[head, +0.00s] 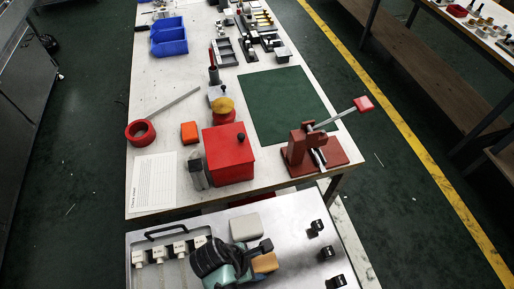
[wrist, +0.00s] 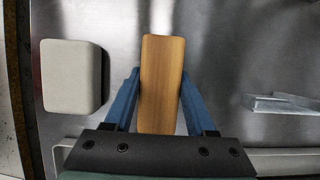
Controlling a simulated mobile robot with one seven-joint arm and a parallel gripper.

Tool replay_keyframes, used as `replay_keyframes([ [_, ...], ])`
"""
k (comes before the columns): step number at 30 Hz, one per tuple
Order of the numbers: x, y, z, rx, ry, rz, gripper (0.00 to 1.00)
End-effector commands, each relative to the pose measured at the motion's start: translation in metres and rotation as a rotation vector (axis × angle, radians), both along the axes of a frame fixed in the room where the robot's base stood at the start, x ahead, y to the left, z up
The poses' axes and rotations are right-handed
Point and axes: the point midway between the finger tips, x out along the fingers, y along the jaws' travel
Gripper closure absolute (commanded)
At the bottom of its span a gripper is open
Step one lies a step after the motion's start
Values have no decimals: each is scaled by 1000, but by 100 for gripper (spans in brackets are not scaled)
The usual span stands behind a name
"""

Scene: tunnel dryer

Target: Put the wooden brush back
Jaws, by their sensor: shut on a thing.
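The wooden brush (wrist: 162,85), a plain light-brown block, is between the two blue fingers of my gripper (wrist: 160,76) in the wrist view. The fingers press on its long sides, and its far end sticks out past the fingertips. In the head view the brush (head: 265,263) shows at the end of my gripper (head: 258,256), over the metal surface at the bottom. Its bristles are hidden. I cannot tell whether it touches the metal surface or is held just above it.
A beige block (wrist: 70,76) lies left of the brush on the metal top (wrist: 225,60); it also shows in the head view (head: 246,226). Black knobs (head: 314,229) stand at the right. White tagged pieces (head: 160,253) lie left. Beyond is a white table with a red box (head: 229,155).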

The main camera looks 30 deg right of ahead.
Motion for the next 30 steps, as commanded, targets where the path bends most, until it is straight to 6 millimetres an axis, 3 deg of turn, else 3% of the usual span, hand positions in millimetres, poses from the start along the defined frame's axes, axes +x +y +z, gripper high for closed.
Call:
replay_keyframes([
  [11, 0, 0, -5, 0, -1, -1, 96],
  [12, 0, 0, -5, 0, -1, -1, 40],
  [17, 0, 0, -5, 0, -1, -1, 14],
  [26, 0, 0, -3, 0, -1, -1, 14],
  [30, 3, 4, 10, -1, -4, 1, 14],
])
